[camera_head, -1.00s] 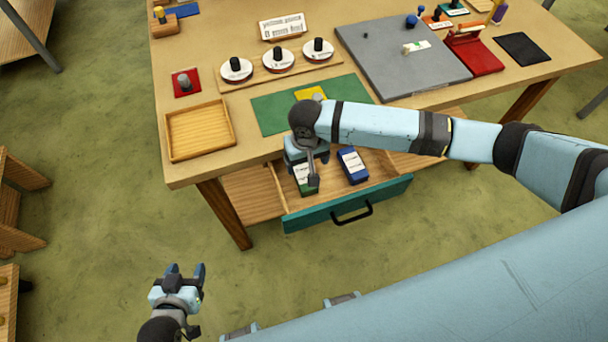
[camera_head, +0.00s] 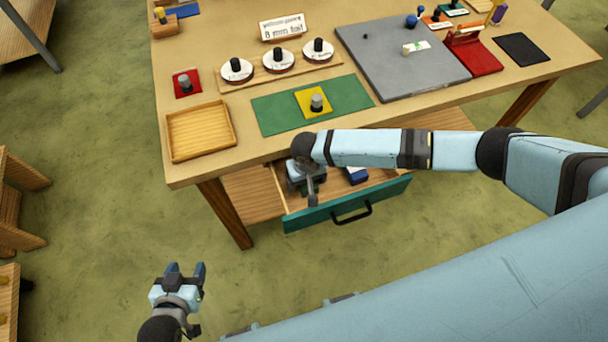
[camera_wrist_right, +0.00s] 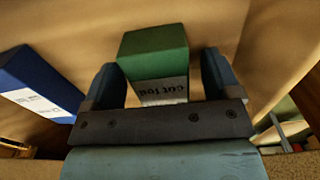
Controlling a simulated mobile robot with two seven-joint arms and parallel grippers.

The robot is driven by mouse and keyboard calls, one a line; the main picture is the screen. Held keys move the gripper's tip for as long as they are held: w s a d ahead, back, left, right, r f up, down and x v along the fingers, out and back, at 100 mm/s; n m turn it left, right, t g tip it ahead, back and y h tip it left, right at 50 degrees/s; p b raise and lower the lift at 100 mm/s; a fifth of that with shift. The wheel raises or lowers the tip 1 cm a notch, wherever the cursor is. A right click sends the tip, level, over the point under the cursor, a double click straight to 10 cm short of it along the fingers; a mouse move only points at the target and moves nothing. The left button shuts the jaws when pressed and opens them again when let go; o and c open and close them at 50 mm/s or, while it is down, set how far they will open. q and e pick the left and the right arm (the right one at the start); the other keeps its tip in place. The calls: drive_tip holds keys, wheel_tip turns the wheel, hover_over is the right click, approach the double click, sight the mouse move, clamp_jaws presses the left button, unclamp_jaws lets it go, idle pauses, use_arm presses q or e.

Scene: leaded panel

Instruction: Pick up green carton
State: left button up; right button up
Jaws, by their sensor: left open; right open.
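The green carton (camera_wrist_right: 154,47) has a white label with dark print reading "cut foil". It lies in the open teal-fronted drawer (camera_head: 318,217) and is mostly hidden under my right arm in the head view. My right gripper (camera_wrist_right: 168,82) is open, with one finger on each side of the carton's label end. I cannot tell whether the fingers touch it. My left gripper (camera_head: 185,268) is open and empty, over the floor at the lower left, away from the table.
A blue carton (camera_wrist_right: 38,82) with a white label lies in the drawer beside the green one; it also shows in the head view (camera_head: 356,175). The table edge overhangs the drawer's back. A wooden tray (camera_head: 170,134) and a green mat (camera_head: 272,115) are on the table.

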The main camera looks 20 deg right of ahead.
drive_tip(key=c, duration=1)
drive_tip(key=shift+r, duration=0.1)
drive_tip(key=shift+c, duration=0.2)
